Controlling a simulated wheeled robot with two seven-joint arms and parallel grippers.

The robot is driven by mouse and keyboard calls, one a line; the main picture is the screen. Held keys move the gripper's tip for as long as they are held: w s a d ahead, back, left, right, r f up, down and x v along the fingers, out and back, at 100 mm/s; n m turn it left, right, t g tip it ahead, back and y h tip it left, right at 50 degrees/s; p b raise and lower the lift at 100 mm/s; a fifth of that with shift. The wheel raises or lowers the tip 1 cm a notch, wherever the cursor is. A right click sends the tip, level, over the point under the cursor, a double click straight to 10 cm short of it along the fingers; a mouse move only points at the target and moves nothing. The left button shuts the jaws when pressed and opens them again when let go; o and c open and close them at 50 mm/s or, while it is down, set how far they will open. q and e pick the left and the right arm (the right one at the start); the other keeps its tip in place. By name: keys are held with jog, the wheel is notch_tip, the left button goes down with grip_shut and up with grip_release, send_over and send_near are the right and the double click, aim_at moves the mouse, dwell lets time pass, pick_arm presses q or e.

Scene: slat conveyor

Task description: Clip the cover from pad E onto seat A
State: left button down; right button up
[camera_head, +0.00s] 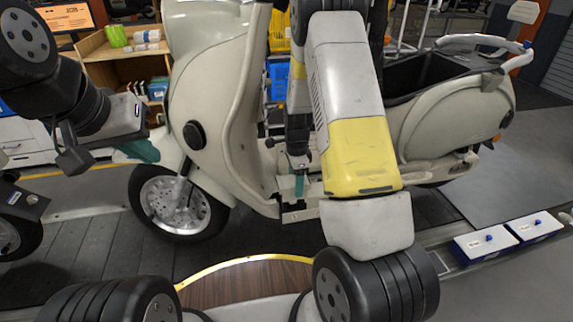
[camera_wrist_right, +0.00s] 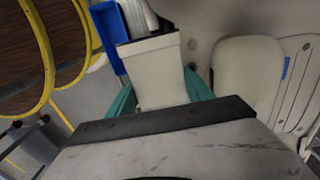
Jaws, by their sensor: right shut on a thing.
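My right gripper (camera_head: 299,187) reaches down to the scooter's footboard area, its teal fingers pointing down. In the right wrist view the right gripper (camera_wrist_right: 160,92) has its teal fingers on both sides of a cream, box-like piece (camera_wrist_right: 155,70), which I take to be the cover, and is shut on it. The piece has a dark far edge. My left gripper (camera_head: 138,150) is at the left, by the scooter's front; its opening is not clear. The cream scooter (camera_head: 225,90) stands upright. I cannot make out the letters of pad E or seat A.
Two white boxes with blue sides and knobs, a nearer one (camera_head: 483,243) and a farther one (camera_head: 533,227), sit at the lower right. A wooden shelf (camera_head: 110,60) stands behind. A blue bin (camera_wrist_right: 108,35) shows beyond the held piece. My right arm hides the scooter's middle.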

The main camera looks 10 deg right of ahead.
jog(key=shift+f, duration=1.9)
jog(key=shift+f, duration=0.55)
dwell(0.5)
jog(key=o, duration=1.5)
jog(key=shift+w+r, duration=0.1)
